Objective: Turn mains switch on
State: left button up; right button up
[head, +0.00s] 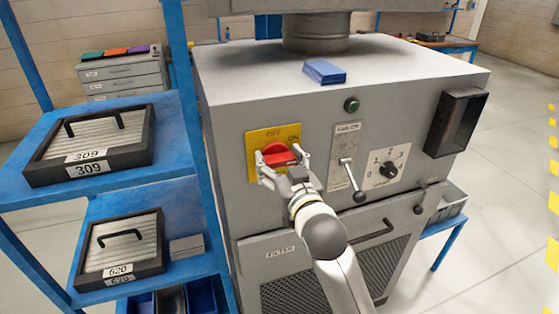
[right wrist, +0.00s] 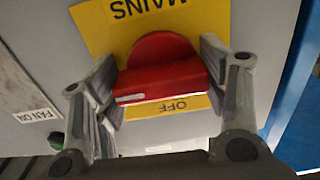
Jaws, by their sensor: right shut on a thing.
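The mains switch is a red knob (head: 277,154) on a yellow plate (head: 257,141) on the front of the grey cabinet. The plate reads OFF at the top and ON at the upper right. My right gripper (head: 281,162) is shut on the knob, one finger on each side. In the right wrist view the red knob (right wrist: 164,68) sits between the fingers of the gripper (right wrist: 162,85). MAINS and OFF read upside down there, with OFF by the knob's white-edged side. Which mark the knob points to I cannot tell. My left gripper is not in view.
Right of the switch are a fan lever (head: 350,180), a green button (head: 352,105), a dial (head: 389,169) and a black-framed box (head: 456,122). A blue box (head: 324,72) lies on top of the cabinet. A blue rack (head: 180,95) with cases stands close on the left.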

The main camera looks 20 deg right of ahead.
jog(key=o, duration=1)
jog(key=shift+s, duration=0.2)
jog(key=s, duration=1.1)
jog(key=shift+s+d, duration=0.2)
jog(key=shift+s, duration=0.1)
